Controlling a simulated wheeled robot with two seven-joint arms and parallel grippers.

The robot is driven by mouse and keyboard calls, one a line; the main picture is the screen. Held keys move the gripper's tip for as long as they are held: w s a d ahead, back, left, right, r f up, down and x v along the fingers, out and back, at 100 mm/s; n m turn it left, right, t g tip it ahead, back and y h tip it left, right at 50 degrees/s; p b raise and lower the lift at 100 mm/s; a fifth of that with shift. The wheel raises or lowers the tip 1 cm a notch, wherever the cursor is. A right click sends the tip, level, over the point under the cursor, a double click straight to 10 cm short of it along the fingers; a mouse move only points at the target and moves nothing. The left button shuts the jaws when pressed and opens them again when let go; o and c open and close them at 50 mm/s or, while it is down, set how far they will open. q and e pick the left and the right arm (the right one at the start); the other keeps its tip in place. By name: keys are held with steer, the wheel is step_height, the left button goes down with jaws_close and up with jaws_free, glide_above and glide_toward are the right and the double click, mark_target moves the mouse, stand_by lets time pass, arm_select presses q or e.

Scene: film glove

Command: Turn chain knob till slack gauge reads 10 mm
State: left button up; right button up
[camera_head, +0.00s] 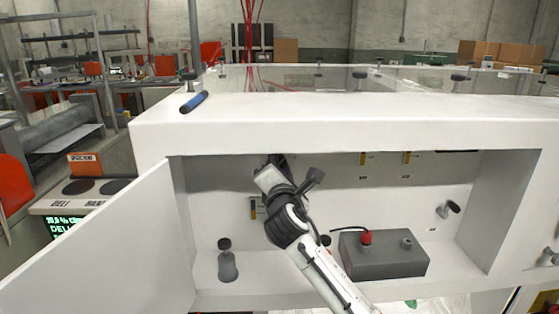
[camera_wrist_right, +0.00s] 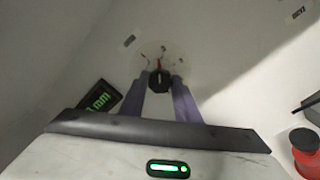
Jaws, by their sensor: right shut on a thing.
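In the right wrist view, a dark knob (camera_wrist_right: 160,80) sits on the cabinet's inner wall, in the middle of a pale round dial with a red mark just above the knob. My right gripper (camera_wrist_right: 160,92) is shut on this knob, one purple-grey finger on each side. A dark gauge display (camera_wrist_right: 97,98) with green characters is left of the fingers. Only "mm" can be read, because the rest is hidden behind the gripper body. In the head view my right gripper (camera_head: 277,165) reaches up to the back wall inside the cabinet and hides the knob. My left gripper is not in view.
The white cabinet (camera_head: 340,108) has its door (camera_head: 95,245) swung open on the left. A grey box (camera_head: 383,262) with a red-capped fitting (camera_head: 366,238) stands on the cabinet floor, near my right arm. A grey bottle-like part (camera_head: 228,262) stands left. A blue-handled tool (camera_head: 195,101) lies on top.

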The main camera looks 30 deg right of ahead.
steer(key=m, duration=2.6)
steer(key=shift+m, duration=0.3)
steer(key=o, duration=1)
steer(key=shift+o, duration=0.2)
